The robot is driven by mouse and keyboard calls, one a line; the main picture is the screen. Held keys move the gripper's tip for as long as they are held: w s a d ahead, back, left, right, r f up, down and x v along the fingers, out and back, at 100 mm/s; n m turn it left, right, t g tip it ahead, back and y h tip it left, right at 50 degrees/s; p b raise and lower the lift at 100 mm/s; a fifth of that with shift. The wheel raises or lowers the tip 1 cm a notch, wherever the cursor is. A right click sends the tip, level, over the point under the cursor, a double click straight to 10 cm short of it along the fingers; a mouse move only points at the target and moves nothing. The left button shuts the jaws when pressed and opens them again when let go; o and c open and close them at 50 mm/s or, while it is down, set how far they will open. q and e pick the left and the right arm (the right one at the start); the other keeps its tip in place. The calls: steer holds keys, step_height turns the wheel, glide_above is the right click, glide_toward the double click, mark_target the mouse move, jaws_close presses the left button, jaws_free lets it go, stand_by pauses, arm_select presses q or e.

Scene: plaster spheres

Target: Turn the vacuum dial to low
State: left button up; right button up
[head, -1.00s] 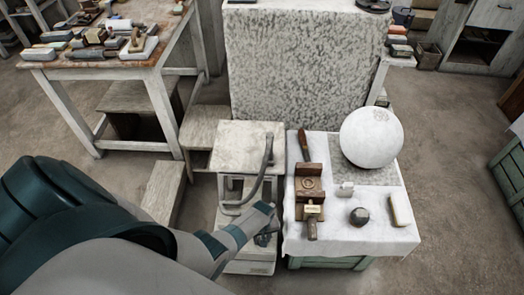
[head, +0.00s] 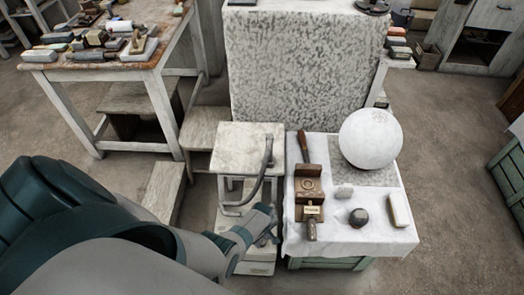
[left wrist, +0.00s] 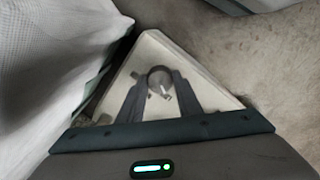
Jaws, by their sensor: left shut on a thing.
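The vacuum is the pale, boxy unit (head: 256,268) low beside the cloth-covered stand, with a grey hose rising from it. In the left wrist view its pale top (left wrist: 152,48) carries a round grey dial (left wrist: 160,79). The dial has a light pointer mark on its lower right side, near my fingers. I cannot read any setting labels. My left gripper (head: 266,228) reaches down over the vacuum. In the left wrist view its two dark fingers (left wrist: 158,88) are closed on the dial from both sides. My right gripper is not in view.
A white-draped stand (head: 380,238) adjoins the vacuum on the right, holding a large plaster sphere (head: 370,138), a wooden tool block (head: 308,185) and small pieces. The grey hose (head: 262,178) arches close behind my gripper. A wooden stool (head: 240,145) stands behind.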

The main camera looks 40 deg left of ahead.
arm_select(q)
steer(key=o, duration=1.1)
steer(key=shift+c, duration=0.2)
steer(key=shift+r+p, duration=0.45)
steer(key=shift+r, duration=0.3)
step_height(320, 180, up, 7)
steer(key=shift+f+p, duration=0.15)
steer(key=shift+p, duration=0.95)
step_height(320, 180, up, 9)
glide_above(262, 240)
steer(key=shift+s, duration=0.1)
